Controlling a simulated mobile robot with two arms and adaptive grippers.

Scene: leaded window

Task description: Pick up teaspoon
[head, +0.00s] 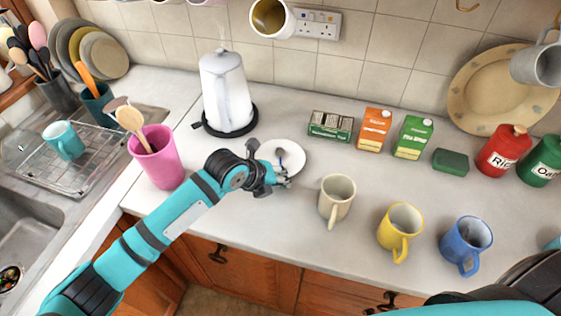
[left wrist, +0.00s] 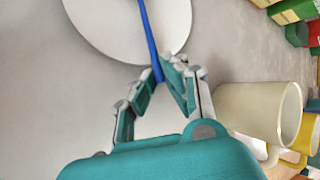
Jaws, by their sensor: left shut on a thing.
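The teaspoon has a blue handle (left wrist: 150,35) in the left wrist view, running over a white saucer (left wrist: 100,30) to my fingertips. In the head view a small dark blue part of the teaspoon (head: 280,154) shows over the saucer (head: 293,153). My left gripper (head: 285,180) is at the saucer's near edge. In the left wrist view its fingers (left wrist: 160,80) are shut on the end of the handle. I cannot tell whether the spoon touches the saucer. My right gripper is out of view.
Cream (head: 336,198), yellow (head: 400,230) and blue (head: 467,243) mugs stand right of the gripper. A white kettle (head: 225,90) stands behind left, a pink holder (head: 157,160) at left. Boxes, including an orange one (head: 374,130), line the back. Counter between the saucer and boxes is clear.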

